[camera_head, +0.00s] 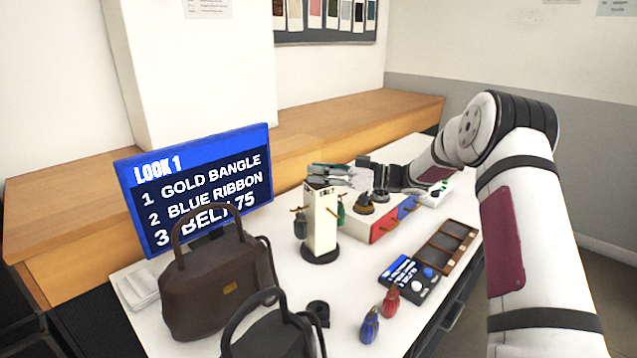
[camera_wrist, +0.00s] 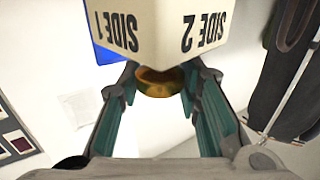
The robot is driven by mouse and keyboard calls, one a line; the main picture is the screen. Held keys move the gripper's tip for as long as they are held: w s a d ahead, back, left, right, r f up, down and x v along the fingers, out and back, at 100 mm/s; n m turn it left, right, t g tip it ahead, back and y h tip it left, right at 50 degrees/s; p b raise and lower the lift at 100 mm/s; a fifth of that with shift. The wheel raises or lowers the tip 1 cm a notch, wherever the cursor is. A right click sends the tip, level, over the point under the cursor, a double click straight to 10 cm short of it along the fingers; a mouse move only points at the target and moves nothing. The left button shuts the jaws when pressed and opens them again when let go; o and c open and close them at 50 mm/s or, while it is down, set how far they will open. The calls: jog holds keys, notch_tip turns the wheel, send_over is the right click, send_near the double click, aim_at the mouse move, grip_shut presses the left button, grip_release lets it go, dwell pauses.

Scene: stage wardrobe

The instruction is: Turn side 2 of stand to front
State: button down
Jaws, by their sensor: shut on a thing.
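The stand (camera_head: 321,222) is a cream, square post with pegs on a dark round base. It stands upright on the white table. The wrist view shows the post (camera_wrist: 150,25) upside down, with SIDE 1 on its left face and SIDE 2 on its right face. The small label near the post's top in the head view is too small to read surely. My gripper (camera_head: 328,172) reaches in from the right at the top of the stand. In the wrist view my gripper (camera_wrist: 161,82) is shut on a gold-brown knob (camera_wrist: 160,84) beside the post's end.
A brown handbag (camera_head: 215,285) and a black bag (camera_head: 268,338) stand at front left. A blue LOOK 1 board (camera_head: 140,205) is behind them. A red and blue box (camera_head: 385,232) is close right of the stand.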

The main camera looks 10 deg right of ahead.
jog(key=shift+w+n+g+y+b, duration=0.1)
jog(key=shift+n+g+y+b, duration=0.7)
jog(key=shift+n+g+b, duration=0.6)
jog(key=shift+g+b, duration=0.45)
jog(key=shift+g, duration=0.15)
jog(key=shift+a+r, duration=0.1)
jog(key=shift+r, duration=0.05)
jog(key=c, duration=1.2)
grip_release()
jog(key=v, duration=1.2)
